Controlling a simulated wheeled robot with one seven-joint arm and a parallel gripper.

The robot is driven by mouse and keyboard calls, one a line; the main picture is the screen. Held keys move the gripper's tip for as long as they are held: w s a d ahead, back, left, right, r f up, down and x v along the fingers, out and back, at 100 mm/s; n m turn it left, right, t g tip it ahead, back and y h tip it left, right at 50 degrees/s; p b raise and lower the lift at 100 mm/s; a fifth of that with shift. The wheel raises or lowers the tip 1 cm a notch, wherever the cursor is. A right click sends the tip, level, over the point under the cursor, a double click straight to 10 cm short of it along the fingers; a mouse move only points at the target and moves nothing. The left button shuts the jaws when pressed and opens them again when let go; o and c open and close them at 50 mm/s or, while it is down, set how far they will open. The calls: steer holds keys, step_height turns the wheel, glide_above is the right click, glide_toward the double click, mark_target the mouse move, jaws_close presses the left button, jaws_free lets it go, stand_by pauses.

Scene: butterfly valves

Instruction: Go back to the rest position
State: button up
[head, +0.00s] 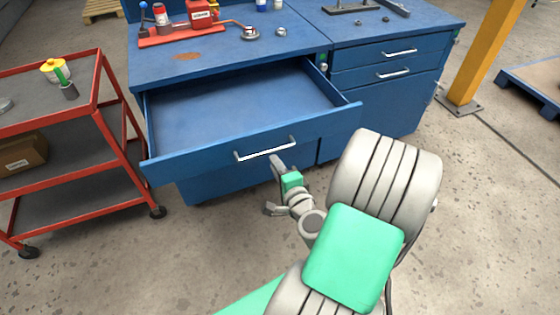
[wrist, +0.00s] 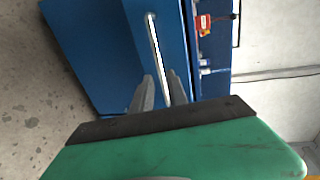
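My gripper (head: 269,183) is in front of the open drawer (head: 240,105) of the blue workbench (head: 290,35). Its two fingers are spread apart with nothing held between them. The upper finger is close below the drawer handle (head: 265,149) in the head view; whether they touch cannot be told. In the wrist view the two fingers (wrist: 160,80) are apart, and the lower end of the handle (wrist: 154,45) shows between their tips. The drawer is pulled well out and looks empty. My arm reaches in from the lower right of the head view.
A red cart (head: 100,95) with a valve part (head: 58,72) and a cardboard box (head: 22,152) stands at left. A red tray (head: 175,38) with a valve assembly is on the bench. A yellow post (head: 487,55) and blue pallet (head: 535,85) are at right. The floor around is clear.

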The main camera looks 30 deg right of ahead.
steer(key=shift+s, duration=0.15)
steer(key=a+r+n+g+y+p, duration=0.3)
steer(key=a+n+g+y+p, duration=0.3)
steer(key=a+n, duration=0.75)
steer(key=s+r+n+g+h+p, duration=0.1)
steer(key=s+r+n+g+h, duration=0.2)
steer(key=r, duration=0.9)
steer(key=s+n+g, duration=0.3)
steer(key=s, duration=0.2)
steer(key=shift+s+d+r+h+p, duration=0.15)
steer(key=shift+s+d+h+p, duration=0.15)
steer(key=shift+h, duration=0.1)
